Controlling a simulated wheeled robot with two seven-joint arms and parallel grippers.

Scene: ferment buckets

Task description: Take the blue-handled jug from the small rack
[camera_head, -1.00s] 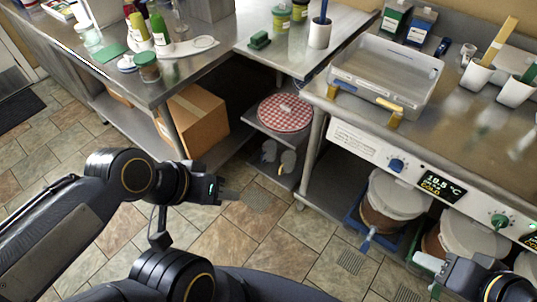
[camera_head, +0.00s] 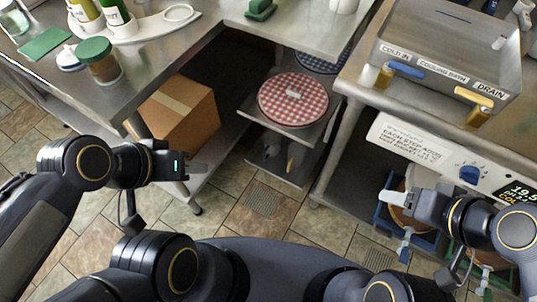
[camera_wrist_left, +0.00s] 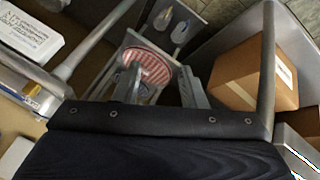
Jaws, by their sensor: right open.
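Two small jugs sit on the lower level of the small rack (camera_head: 247,108). The left one (camera_head: 271,150) seems to have a dark bluish handle; the right one (camera_head: 294,156) shows a yellowish handle. Both jugs also show small at the top of the left wrist view (camera_wrist_left: 171,24), where handle colours are hard to tell. My left gripper (camera_head: 198,168) is in front of the rack, left of the jugs and apart from them; its fingers (camera_wrist_left: 160,86) are spread with nothing between. My right gripper (camera_head: 390,196) is open, right of the rack, in front of the counter.
A red-checked round cover (camera_head: 293,98) lies on the rack's upper level. A cardboard box (camera_head: 178,118) stands left of it under the steel table (camera_head: 205,45). A counter leg (camera_head: 337,150) stands right of the rack. Tiled floor (camera_head: 245,222) in front is clear.

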